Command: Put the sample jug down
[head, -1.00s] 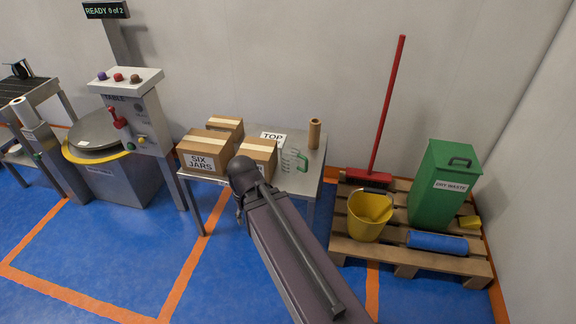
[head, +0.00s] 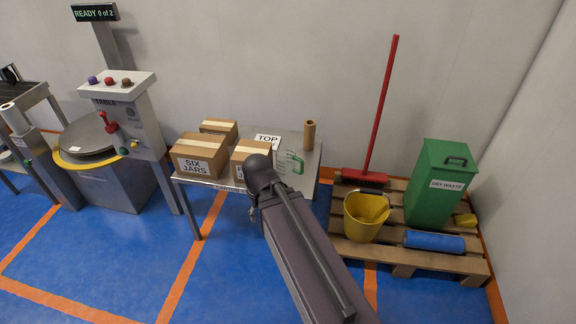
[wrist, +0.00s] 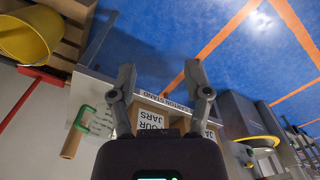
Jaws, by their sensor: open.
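The sample jug, a clear vessel with a green handle (head: 296,163), stands on the metal carton stand (head: 309,172) right of the cartons. In the wrist view, which is upside down, its green handle (wrist: 82,119) shows at the left, outside my fingers. My gripper (wrist: 160,73) is open and empty, with the stand's edge and cartons behind the gap between its fingers. A sheet marked TOP (head: 267,140) lies at the back of the stand.
Cartons, one marked SIX JARS (head: 198,157), fill the stand's left part. A brown roll (head: 309,136) stands at its back right. A turntable machine (head: 108,178) is at left. A pallet (head: 400,254) with a yellow bucket (head: 364,216) and green bin (head: 438,185) is at right.

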